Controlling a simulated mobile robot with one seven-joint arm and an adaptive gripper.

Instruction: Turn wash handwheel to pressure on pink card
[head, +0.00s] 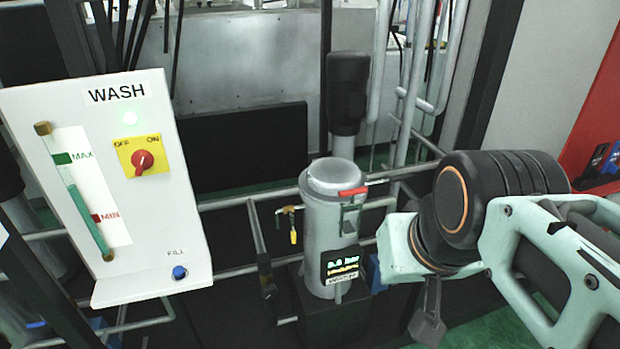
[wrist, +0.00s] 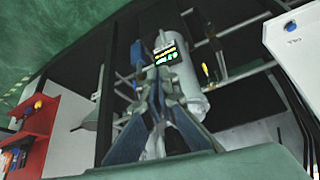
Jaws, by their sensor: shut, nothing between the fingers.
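I cannot make out a handwheel or a pink card in either view. A grey cylindrical housing (head: 328,225) stands upright at the centre of the head view, with a red lever (head: 353,191) by its lid. A dark display (head: 341,268) on its front reads a bar value, too small to read surely. The housing (wrist: 192,98) and display (wrist: 168,53) also show in the wrist view, rotated. My gripper (head: 428,327) hangs to the right of the housing, apart from it. In the wrist view my gripper (wrist: 160,92) is shut and empty, its fingers partly covering the housing.
A white WASH panel (head: 160,235) stands at left with a red knob (head: 143,161), sight tube (head: 85,205) and blue FILL button (head: 179,272). A yellow-handled valve (head: 292,228) and pipes (head: 225,203) run beside the housing. A red shelf (wrist: 32,130) is left in the wrist view.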

